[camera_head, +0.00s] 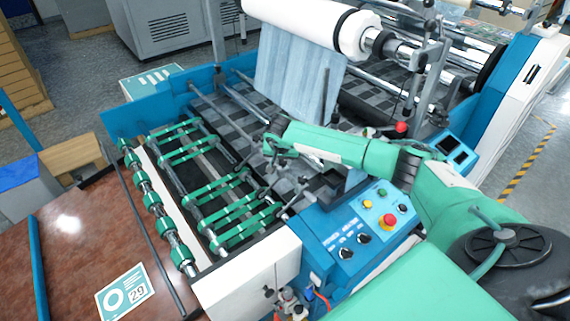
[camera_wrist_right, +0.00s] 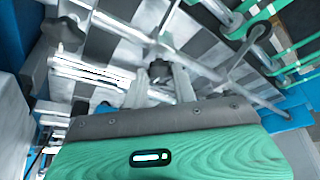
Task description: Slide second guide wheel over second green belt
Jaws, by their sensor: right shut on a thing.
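Several green belts (camera_head: 222,211) run over the rollers at the front left of the machine, and some show at the upper right of the right wrist view (camera_wrist_right: 254,14). I cannot tell which counts as the second. My right gripper (camera_head: 270,147) is at the metal crossbar, right of and behind the belts. In the right wrist view its fingers (camera_wrist_right: 162,82) are shut on a small dark knob-like part of a guide wheel (camera_wrist_right: 178,66) beside the bar. The fingers and arm partly hide this part. My left gripper is in neither view.
Another dark knob (camera_wrist_right: 66,31) sits at the left of the crossbar. The blue control panel (camera_head: 372,222) with a red button lies below my right forearm. A large white roll (camera_head: 318,22) hangs behind. The brown table (camera_head: 67,240) is at the left.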

